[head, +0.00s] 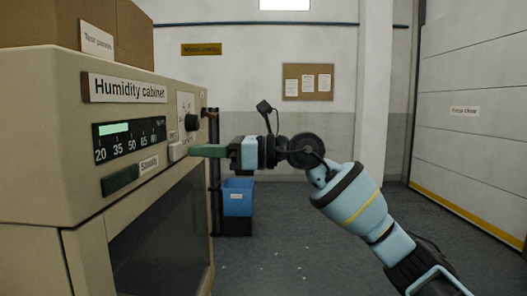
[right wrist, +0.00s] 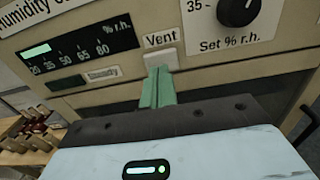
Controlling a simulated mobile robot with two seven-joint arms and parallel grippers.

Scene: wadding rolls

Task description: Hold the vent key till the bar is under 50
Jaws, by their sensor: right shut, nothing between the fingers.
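The humidity cabinet (head: 40,130) stands at the left in the head view. Its display (head: 128,136) has a scale from 20 to 80, and the green bar (head: 114,128) ends between 35 and 50. The vent key (right wrist: 160,60) is a pale square under the word Vent in the right wrist view. My right gripper (head: 194,151) is shut and empty, with its green fingertips at the key's lower edge (right wrist: 158,76). I cannot tell whether the key is pressed in. The Steady lamp (head: 120,180) is dark green and looks unlit. My left gripper is not in view.
A black knob (right wrist: 238,10) marked Set % r.h. sits to the right above the key. Cardboard boxes (head: 125,35) lie on top of the cabinet. A blue bin (head: 238,198) stands behind. The floor to the right is clear.

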